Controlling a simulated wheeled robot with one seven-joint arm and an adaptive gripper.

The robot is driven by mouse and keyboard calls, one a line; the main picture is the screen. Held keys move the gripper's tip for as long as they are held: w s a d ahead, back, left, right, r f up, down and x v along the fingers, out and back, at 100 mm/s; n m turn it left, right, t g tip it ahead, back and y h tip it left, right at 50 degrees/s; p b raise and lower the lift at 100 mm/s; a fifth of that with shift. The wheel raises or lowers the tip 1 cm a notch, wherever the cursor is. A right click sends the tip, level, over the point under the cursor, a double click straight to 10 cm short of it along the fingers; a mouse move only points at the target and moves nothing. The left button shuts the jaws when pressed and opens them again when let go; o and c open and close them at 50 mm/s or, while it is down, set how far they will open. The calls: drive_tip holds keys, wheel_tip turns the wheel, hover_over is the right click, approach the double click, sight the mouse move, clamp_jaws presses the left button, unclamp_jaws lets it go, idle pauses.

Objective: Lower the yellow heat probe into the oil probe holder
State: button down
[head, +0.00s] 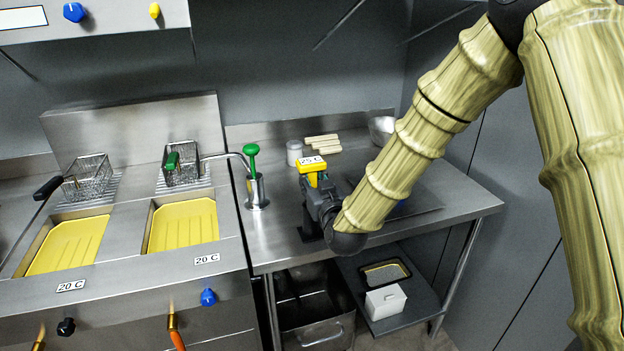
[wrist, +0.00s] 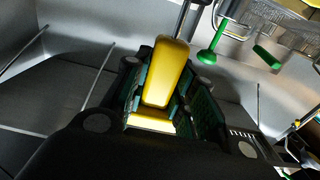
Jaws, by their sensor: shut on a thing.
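The yellow heat probe (head: 312,164) with its "25 C" display is held above the steel counter. My gripper (head: 321,186) is shut on its yellow body. In the wrist view the probe (wrist: 168,72) lies between the two fingers of my gripper (wrist: 165,88), and a thin dark rod shows beyond it. A dark upright piece (head: 309,226) stands on the counter just below the gripper. It may be a probe holder, but I cannot tell. The probe's lower end is hidden behind my gripper in the head view.
A steel canister with a green-topped pump (head: 257,192) stands left of my gripper. Two fryer vats (head: 184,222) with yellow oil and wire baskets (head: 181,165) are further left. A white jar (head: 294,152), pale sticks (head: 322,140) and a metal bowl (head: 382,129) are at the back.

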drive_tip(key=shift+f+b, duration=0.85)
drive_tip(key=shift+b, duration=0.05)
idle(1.4)
drive_tip(key=c, duration=1.1)
unclamp_jaws()
drive_tip(key=v, duration=1.2)
